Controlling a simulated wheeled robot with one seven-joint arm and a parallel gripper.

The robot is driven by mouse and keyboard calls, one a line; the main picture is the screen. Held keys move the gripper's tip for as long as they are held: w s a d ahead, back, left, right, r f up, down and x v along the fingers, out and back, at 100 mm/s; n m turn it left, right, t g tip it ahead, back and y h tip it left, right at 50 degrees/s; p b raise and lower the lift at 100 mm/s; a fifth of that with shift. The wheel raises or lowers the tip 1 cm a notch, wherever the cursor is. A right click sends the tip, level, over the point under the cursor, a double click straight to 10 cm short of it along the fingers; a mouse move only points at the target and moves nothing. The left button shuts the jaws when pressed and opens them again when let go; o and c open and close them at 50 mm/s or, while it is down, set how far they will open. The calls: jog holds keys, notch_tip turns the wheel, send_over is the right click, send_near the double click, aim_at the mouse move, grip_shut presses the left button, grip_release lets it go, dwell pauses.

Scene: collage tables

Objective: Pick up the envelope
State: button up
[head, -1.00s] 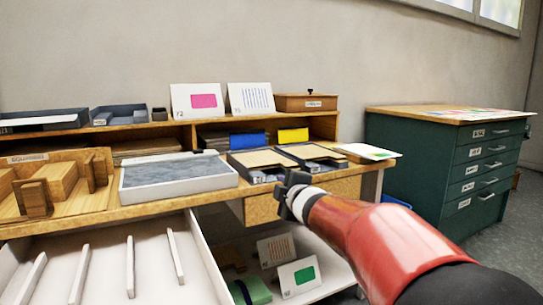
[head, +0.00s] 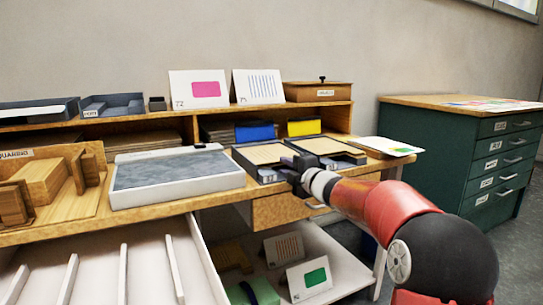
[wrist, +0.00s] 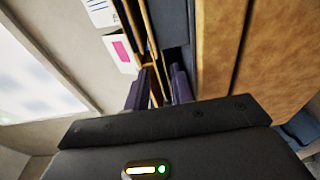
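No item is plainly marked as an envelope. Flat tan paper-like pieces lie in two dark trays on the bench, one in the left tray (head: 264,153) and one in the right tray (head: 322,145); I cannot tell if either is the envelope. My gripper (head: 288,167) is at the front of these trays, near the gap between them. In the wrist view its two dark fingers (wrist: 160,88) are apart, with thin tan edges and a dark tray wall just beyond the tips. Nothing is clearly held. Contact with the tray or paper cannot be told.
A white-framed grey tray (head: 176,187) and a wooden rack (head: 60,185) stand to the left. A shelf (head: 215,110) with cards and a wooden box (head: 318,92) runs behind. A green cabinet (head: 432,140) stands right.

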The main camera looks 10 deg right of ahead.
aim_at(281, 164)
jog(key=shift+x, duration=1.6)
jog(key=shift+c, duration=0.5)
grip_shut()
